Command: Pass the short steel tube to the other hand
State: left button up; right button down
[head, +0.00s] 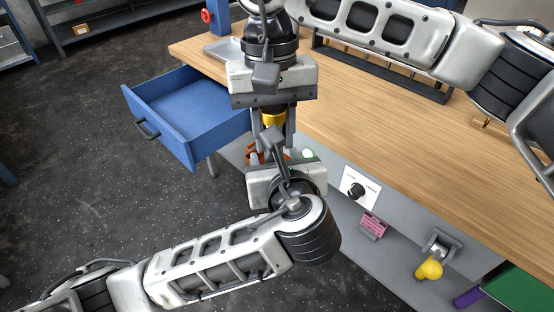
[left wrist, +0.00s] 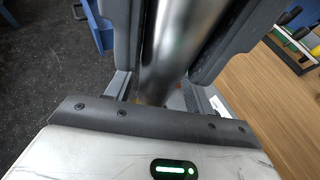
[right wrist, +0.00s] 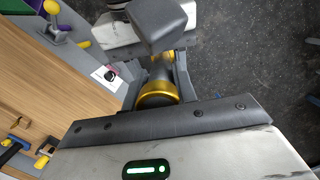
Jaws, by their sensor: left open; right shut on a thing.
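The short steel tube (left wrist: 172,45) is between my two grippers, which face each other beside the bench's front edge. In the head view only its gold band (head: 273,118) shows clearly; the rest is hidden by the grippers. My right gripper (head: 272,122), above, is shut on the banded end; the gold band also shows between its fingers in the right wrist view (right wrist: 158,93). My left gripper (head: 277,150), below, is open with its fingers on either side of the tube's bare steel part. I cannot tell whether they touch it.
The wooden bench (head: 400,140) fills the right side. An open blue drawer (head: 195,125) sticks out left of the grippers. A grey tray (head: 223,48) lies on the bench's far corner. A white card (head: 360,188) and a yellow knob (head: 429,268) are below the edge. Dark floor lies left.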

pick_arm(q)
grip_shut()
jog(key=shift+r, duration=0.1)
pick_arm(e)
jog(key=c, duration=1)
grip_release()
jog(key=shift+c, duration=0.2)
